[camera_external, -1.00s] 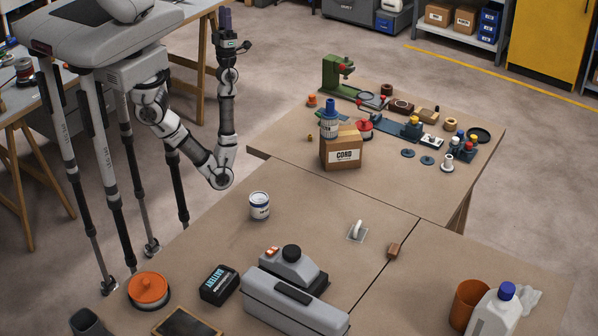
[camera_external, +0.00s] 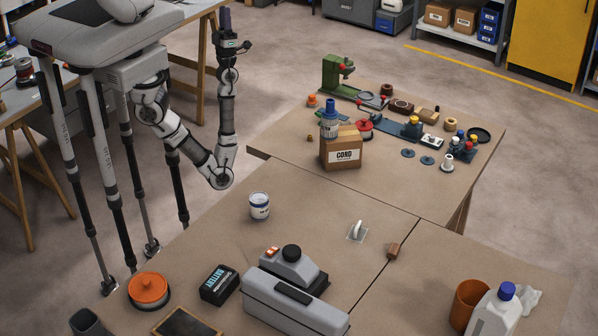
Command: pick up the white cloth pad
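A crumpled white cloth (camera_external: 527,297), which looks like the white cloth pad, lies at the right end of the front table. It is partly hidden behind a white bottle with a blue cap (camera_external: 497,312). My gripper (camera_external: 224,17) is raised at the top left, pointing up, far from the cloth and beyond the table's left edge. Its fingers are small and seen from the side, so I cannot tell whether they are open or shut. I see nothing held in it.
An orange-brown pot (camera_external: 467,304) stands beside the bottle. A grey toolbox (camera_external: 294,302), a battery (camera_external: 219,285), a white can (camera_external: 260,206) and a small white-handled tool (camera_external: 357,231) are on the front tables. The front table's middle is mostly clear.

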